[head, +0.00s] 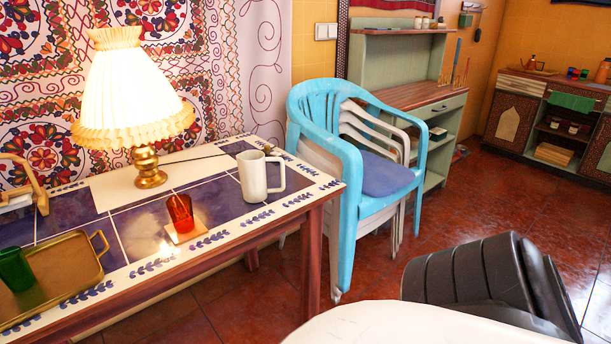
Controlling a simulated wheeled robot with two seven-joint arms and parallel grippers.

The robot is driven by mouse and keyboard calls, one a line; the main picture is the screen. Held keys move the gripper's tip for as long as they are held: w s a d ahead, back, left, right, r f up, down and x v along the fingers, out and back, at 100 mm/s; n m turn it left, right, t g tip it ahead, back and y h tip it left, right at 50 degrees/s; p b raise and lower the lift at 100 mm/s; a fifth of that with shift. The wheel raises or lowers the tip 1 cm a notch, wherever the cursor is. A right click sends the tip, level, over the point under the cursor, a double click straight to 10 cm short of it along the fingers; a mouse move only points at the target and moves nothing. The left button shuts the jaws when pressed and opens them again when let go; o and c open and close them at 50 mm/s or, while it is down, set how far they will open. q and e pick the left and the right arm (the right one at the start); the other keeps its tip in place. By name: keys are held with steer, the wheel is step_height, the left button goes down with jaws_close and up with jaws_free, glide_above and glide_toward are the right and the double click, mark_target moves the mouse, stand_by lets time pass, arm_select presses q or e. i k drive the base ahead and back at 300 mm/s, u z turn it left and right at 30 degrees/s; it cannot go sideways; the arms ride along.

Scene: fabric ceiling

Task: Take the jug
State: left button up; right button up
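The jug is a white, straight-sided vessel (254,177) with a handle on its right side. It stands upright near the right end of the tiled table (225,208), close to its front edge. Nothing touches the jug, and it is fully visible. Neither gripper shows in the head view. Only a black ribbed part and a white rounded part, which look like my own body, show at the lower right and bottom.
A lit lamp (133,100) stands left of the jug, and a red glass (181,213) stands in front of the lamp. A brass tray (75,268) holds a green cup (16,269). Stacked plastic chairs (348,215) stand right of the table.

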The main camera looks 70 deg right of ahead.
mark_target(251, 163)
steer(key=z, duration=1)
steer(key=i, duration=0.4)
